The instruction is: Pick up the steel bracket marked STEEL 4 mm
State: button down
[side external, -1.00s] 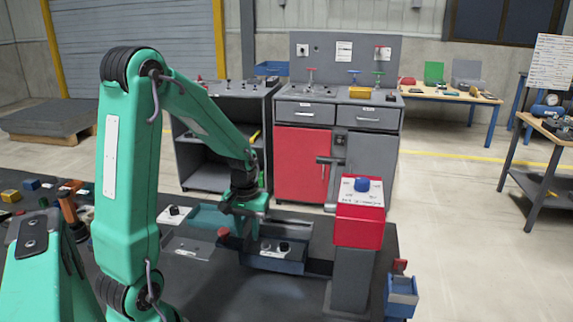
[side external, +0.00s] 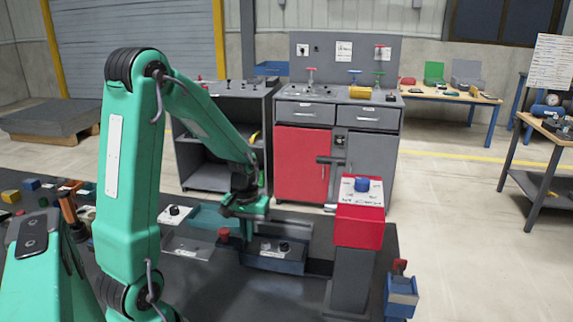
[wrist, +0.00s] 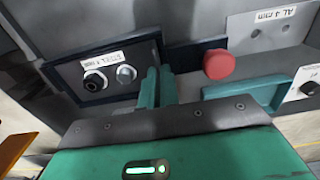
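The bracket's outline is not clear. The blue tray also shows in the side view (side external: 275,266). My gripper (wrist: 158,72) has two teal fingers close together, a narrow gap between them and nothing seen in it. It is right of the label in the wrist view; in the side view, my gripper (side external: 245,228) hangs above the tray's left end.
A red knob (wrist: 219,64) stands right of the fingers. A grey plate marked AL 4 mm (wrist: 268,30) is beyond it. A teal bin (side external: 212,216) is left of the gripper in the side view. A red control box (side external: 359,228) on a grey post stands to the right.

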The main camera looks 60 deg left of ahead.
jog(key=shift+r, duration=0.2)
notch_tip(320, 180, up, 18)
dwell(0.8)
jog(key=shift+f, duration=0.1)
